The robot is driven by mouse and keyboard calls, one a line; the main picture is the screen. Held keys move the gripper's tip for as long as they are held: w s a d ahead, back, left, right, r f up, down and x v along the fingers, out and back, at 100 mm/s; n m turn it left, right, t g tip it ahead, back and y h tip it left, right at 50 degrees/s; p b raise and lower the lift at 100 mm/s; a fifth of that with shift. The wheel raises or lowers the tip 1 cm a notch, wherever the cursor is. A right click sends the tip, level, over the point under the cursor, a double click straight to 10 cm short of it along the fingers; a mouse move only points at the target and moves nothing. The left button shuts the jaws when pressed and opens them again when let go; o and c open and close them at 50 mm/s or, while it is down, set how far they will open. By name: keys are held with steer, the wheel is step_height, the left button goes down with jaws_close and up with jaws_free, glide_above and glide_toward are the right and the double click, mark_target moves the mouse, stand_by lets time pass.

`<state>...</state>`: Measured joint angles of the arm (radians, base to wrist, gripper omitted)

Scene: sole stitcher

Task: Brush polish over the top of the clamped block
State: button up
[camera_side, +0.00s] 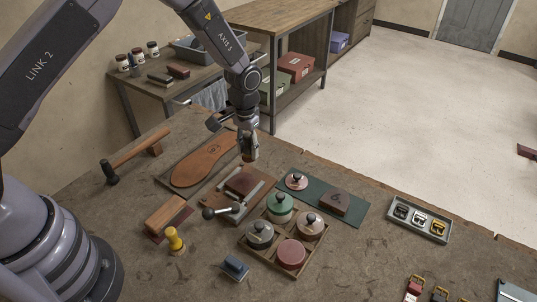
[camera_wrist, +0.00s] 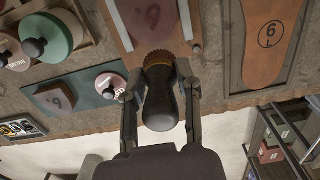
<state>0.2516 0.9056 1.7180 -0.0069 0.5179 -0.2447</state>
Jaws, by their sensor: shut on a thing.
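My gripper (camera_wrist: 160,108) is shut on a brush (camera_wrist: 160,100) with a dark rounded handle and brown bristles. The bristles point away from my wrist, toward the work. In the side view my gripper (camera_side: 249,148) is low, just beyond the clamped block. The clamped block (camera_side: 241,184) is reddish brown and sits in a metal clamp with a lever (camera_side: 222,211) on a wooden board. In the wrist view the block's top (camera_wrist: 148,20) is at the upper edge, partly cut off and mottled. I cannot tell whether the bristles touch the board; they look apart from the block.
A tray (camera_side: 270,250) of knobbed tins stands nearer the camera. A green mat (camera_side: 320,203) holds a lidded tin (camera_side: 297,180) and a brown block (camera_side: 340,201).

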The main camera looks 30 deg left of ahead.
mark_target(251, 161)
steer(key=shift+f, duration=2)
steer(key=shift+s+f, duration=0.45)
steer(key=shift+f, duration=0.15)
steer(key=shift+s+a, duration=0.15)
steer(key=shift+s, duration=2.9)
steer(key=shift+w, duration=3.4)
steer(key=shift+w+d, duration=0.15)
steer(key=shift+d, duration=0.6)
steer(key=shift+s+a, duration=0.2)
steer(key=shift+s, duration=3.35)
steer(key=shift+w+d, duration=0.1)
steer(key=shift+w, duration=3.25)
steer(key=shift+w+r, duration=0.2)
steer(key=shift+s+r, duration=0.1)
steer(key=shift+r, duration=3.75)
